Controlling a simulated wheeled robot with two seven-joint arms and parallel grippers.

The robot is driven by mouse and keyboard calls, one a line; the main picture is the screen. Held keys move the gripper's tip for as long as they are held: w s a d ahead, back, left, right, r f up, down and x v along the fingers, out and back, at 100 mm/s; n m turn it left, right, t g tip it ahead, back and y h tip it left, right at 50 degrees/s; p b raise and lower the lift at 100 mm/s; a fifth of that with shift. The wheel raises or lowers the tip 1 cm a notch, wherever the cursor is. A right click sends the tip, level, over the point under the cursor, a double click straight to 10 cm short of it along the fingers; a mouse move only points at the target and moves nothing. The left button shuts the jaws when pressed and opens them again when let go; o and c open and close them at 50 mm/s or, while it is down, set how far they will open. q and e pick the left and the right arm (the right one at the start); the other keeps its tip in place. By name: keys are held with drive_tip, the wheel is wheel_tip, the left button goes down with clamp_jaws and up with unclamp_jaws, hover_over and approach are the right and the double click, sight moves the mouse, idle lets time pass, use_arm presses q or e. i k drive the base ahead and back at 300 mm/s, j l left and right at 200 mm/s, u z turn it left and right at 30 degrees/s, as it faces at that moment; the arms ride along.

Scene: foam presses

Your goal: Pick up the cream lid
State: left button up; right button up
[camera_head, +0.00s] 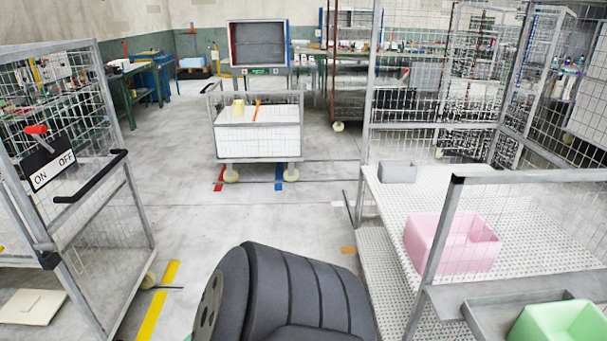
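A white cart (258,141) stands further back. A perforated bench (395,212) on the right holds a pink bin (440,243) and a grey bin (397,172).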

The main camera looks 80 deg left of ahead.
sight(37, 307)
drive_tip(key=u, duration=4.5)
drive_tip(key=i+j+z, duration=0.25)
drive_tip(key=i+j, duration=0.15)
drive_tip(key=i, duration=0.25)
drive_tip(key=i+j+z, duration=0.3)
drive_tip(key=i+j, duration=0.25)
drive_tip(key=i+j+z, duration=0.25)
drive_tip(key=i+j, duration=0.35)
drive_tip(key=i+j+z, duration=0.3)
drive_tip(key=i+j, duration=0.2)
drive_tip(key=j, duration=0.3)
